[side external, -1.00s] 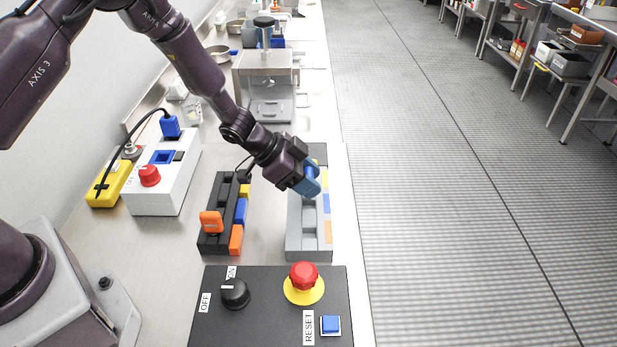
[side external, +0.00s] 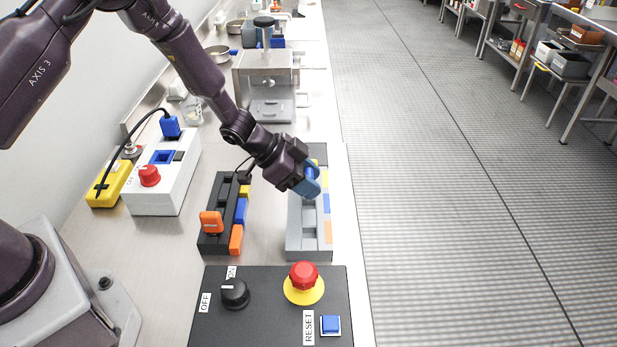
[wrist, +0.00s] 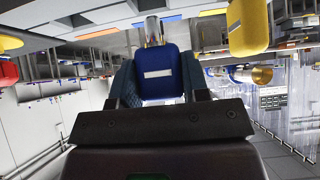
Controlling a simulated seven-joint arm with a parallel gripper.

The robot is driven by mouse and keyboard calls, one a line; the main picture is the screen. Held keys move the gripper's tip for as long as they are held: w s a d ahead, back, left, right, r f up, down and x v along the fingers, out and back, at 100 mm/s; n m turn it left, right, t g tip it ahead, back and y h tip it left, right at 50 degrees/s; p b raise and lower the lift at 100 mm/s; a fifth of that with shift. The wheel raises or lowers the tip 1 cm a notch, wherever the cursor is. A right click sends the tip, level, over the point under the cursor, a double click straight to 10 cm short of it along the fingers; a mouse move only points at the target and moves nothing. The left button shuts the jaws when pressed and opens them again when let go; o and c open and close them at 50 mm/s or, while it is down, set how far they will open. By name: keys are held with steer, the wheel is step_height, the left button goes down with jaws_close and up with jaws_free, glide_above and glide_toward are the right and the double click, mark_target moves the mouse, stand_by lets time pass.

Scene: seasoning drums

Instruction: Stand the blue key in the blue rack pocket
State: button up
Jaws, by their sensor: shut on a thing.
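The blue key (wrist: 160,72) is between the fingers of my gripper (wrist: 158,88) in the wrist view, its blue head facing the camera and its metal shaft pointing away towards a grey surface. In the side view my gripper (side external: 309,186) is shut on the blue key (side external: 314,173) over the far part of the grey rack (side external: 308,243). This rack has yellow, blue (side external: 326,203) and orange marks along its right side. The gripper hides the key's lower end, so I cannot tell whether it touches a pocket.
A black rack (side external: 209,240) with an orange key (side external: 211,222) stands left of the grey one. A yellow key (wrist: 247,27) is close on the right in the wrist view. A panel (side external: 265,277) with a red button (side external: 303,274) lies in front. A white box (side external: 155,200) stands left.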

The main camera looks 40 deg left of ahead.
steer(key=shift+f, duration=0.85)
steer(key=shift+f, duration=0.35)
steer(key=shift+f, duration=0.2)
steer(key=o, duration=1)
steer(key=v, duration=1.3)
